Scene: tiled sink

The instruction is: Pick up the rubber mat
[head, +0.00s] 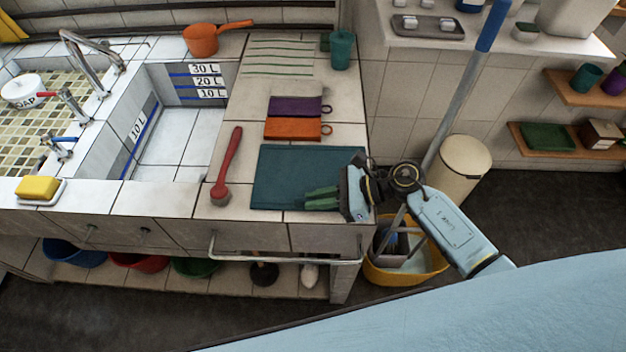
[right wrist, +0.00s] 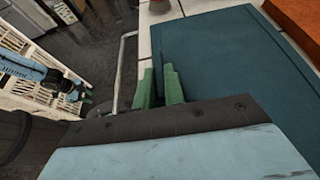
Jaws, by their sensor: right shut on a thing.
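The rubber mat is a flat dark teal rectangle (head: 290,172) on the tiled counter, right of the red brush. It also shows in the right wrist view (right wrist: 225,60). My right gripper (head: 322,198) is at the mat's front right part, with its green fingers low over the counter. In the right wrist view its fingers (right wrist: 158,88) are shut on the mat's edge, one on each side. The mat still looks flat on the counter. The exact grip is partly hidden by the gripper body. My left gripper does not show in the head view.
A red brush (head: 229,168) lies left of the mat. Orange (head: 292,129) and purple (head: 295,107) cloths or boards lie behind it. The sink (head: 180,135) is further left. A metal rail (head: 285,261) runs along the counter front. A yellow bucket (head: 405,272) stands below right.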

